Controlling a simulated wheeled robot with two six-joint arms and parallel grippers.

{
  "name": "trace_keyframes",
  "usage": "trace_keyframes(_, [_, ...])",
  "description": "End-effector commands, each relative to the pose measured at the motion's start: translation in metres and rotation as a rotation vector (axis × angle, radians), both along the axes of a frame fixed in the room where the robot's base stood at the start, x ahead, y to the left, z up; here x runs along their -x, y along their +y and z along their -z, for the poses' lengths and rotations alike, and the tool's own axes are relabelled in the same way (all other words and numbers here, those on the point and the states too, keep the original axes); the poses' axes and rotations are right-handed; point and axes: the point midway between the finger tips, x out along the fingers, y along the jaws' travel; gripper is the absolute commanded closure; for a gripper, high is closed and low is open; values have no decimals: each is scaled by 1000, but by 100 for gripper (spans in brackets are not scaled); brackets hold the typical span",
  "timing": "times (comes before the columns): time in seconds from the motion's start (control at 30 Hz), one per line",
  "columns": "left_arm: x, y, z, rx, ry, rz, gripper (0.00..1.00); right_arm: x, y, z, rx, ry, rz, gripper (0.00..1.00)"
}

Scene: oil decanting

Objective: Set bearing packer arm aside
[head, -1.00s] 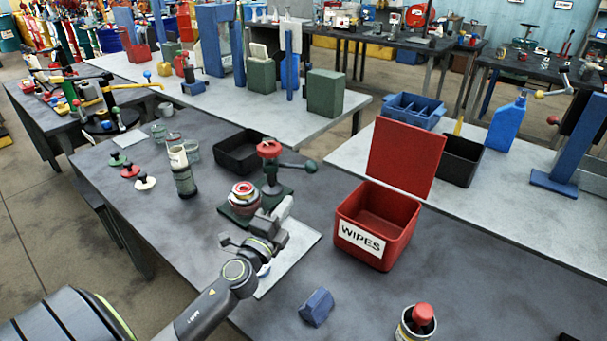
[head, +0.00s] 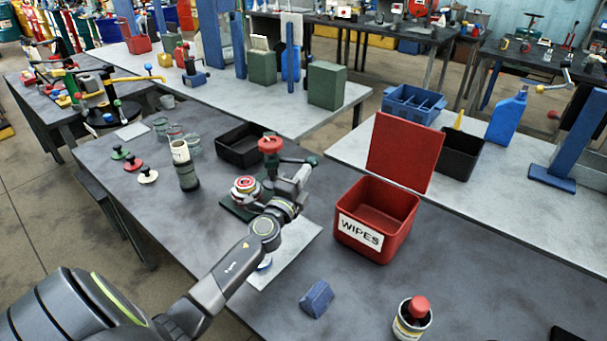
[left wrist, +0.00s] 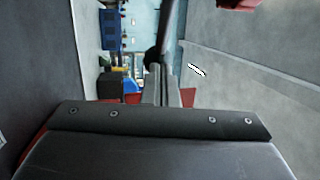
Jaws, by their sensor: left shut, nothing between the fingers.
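The bearing packer stands mid-table in the head view, with a dark green base (head: 236,209), a red top knob (head: 270,144) and a red-and-white round part (head: 246,186) in front. Its dark packer arm (head: 294,160) reaches right from under the knob and ends in a green ball (head: 312,160). My left gripper (head: 304,173) is shut and empty, just below that ball; whether they touch I cannot tell. In the left wrist view, the shut fingers (left wrist: 161,85) are beside a dark rounded end of a grey bar (left wrist: 171,28). My right gripper is not in view.
A red WIPES bin (head: 340,222) with its lid up stands right of the packer. A pale mat (head: 300,238) lies under my forearm. A blue block (head: 317,299) and a red-capped can (head: 412,320) are in front.

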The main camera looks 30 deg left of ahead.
Motion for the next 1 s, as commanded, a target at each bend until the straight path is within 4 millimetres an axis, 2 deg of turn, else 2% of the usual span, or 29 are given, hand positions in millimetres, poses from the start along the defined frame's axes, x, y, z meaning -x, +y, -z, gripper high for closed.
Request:
trace_keyframes(0.17, [-2,-1,0,1,-1,-12,100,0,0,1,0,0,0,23])
trace_keyframes(0.37, [-14,-7,0,5,-3,-72,100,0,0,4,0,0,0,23])
trace_keyframes(0.57, [-35,-14,2,5,-3,-182,100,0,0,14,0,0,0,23])
trace_keyframes(0.7, [-54,-18,4,3,-3,-279,100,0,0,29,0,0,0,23])
trace_keyframes(1.0, [-87,-18,3,0,-2,-271,100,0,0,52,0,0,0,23])
